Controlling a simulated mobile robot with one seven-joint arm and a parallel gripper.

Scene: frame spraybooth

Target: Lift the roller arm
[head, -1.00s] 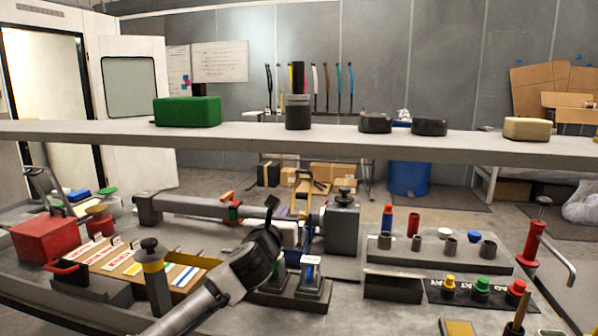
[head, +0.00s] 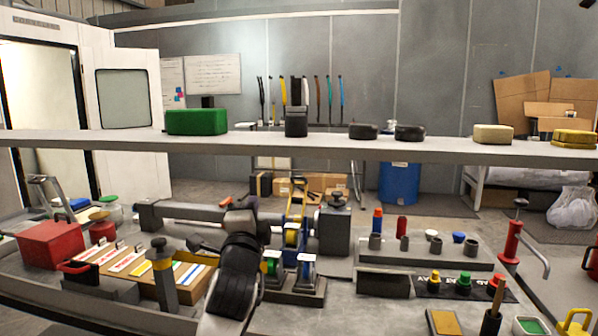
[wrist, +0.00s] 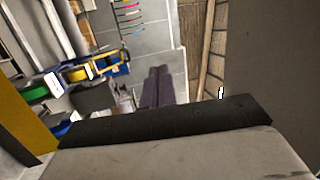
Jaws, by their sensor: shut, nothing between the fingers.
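My gripper (head: 246,203) reaches over the bench from the front in the head view, small and dark against the machine behind it. In the wrist view its two dark fingers (wrist: 158,85) lie side by side, shut and empty. I cannot name the roller arm for certain. A long grey horizontal bar (head: 180,211) runs behind my gripper towards a grey block (head: 335,232). A blue-and-yellow frame with a yellow roll (head: 292,237) stands right of my gripper, and the yellow roll also shows at left in the wrist view (wrist: 77,75). My arm hides part of the bar.
A long shelf (head: 400,148) crosses above the bench. A red box (head: 50,243) and a card with coloured strips (head: 115,262) lie left. Cups stand on a grey rack (head: 430,251) at right.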

